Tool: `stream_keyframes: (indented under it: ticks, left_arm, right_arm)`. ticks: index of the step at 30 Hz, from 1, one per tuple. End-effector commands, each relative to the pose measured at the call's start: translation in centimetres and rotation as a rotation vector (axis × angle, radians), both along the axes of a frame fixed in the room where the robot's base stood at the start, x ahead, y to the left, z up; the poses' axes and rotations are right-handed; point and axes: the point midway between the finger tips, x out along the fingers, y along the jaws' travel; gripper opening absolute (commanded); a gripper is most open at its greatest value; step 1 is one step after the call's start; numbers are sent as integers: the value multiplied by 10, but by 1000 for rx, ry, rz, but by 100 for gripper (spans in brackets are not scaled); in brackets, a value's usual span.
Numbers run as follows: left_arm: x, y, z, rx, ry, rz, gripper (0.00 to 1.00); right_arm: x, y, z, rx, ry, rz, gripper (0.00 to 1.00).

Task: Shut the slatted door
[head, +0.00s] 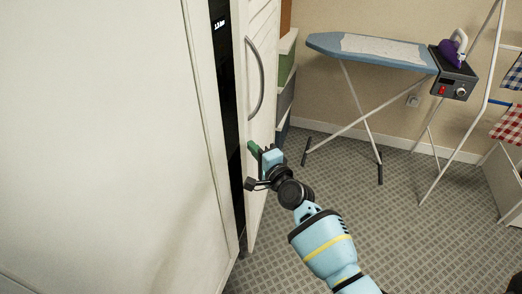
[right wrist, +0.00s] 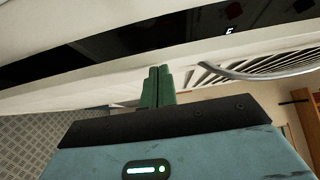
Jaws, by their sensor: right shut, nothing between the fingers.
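The slatted door (head: 264,32) is white with a grey bow handle (head: 256,80) and stands ajar. A dark gap shows between it and the white cabinet front on its left. My right gripper (head: 252,147) is shut and empty, its green fingers at the door's outer side below the handle. In the right wrist view the closed fingers (right wrist: 158,85) point at the white door (right wrist: 120,70), with the slats and handle to their right. I cannot tell whether the tips touch it. My left gripper is out of view.
A black unit with lit digits (head: 219,22) shows in the gap. Stacked coloured boxes (head: 286,60) stand behind the door. An ironing board (head: 325,41) with an iron (head: 453,50) stands at the back right. The patterned floor (head: 400,230) right of my arm is mostly clear.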

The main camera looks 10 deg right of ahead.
Motion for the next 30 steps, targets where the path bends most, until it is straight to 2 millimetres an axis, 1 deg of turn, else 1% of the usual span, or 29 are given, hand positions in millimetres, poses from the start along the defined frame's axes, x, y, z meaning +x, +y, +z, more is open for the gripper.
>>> stream_keyframes:
  ticks: [3, 10, 30]
  left_arm:
    - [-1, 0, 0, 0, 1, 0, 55]
    - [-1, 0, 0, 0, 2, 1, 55]
    - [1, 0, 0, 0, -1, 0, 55]
  right_arm:
    - [3, 6, 0, 1, 0, 0, 0]
    - [7, 11, 0, 0, 0, 0, 0]
    - [7, 12, 0, 1, 0, 0, 0]
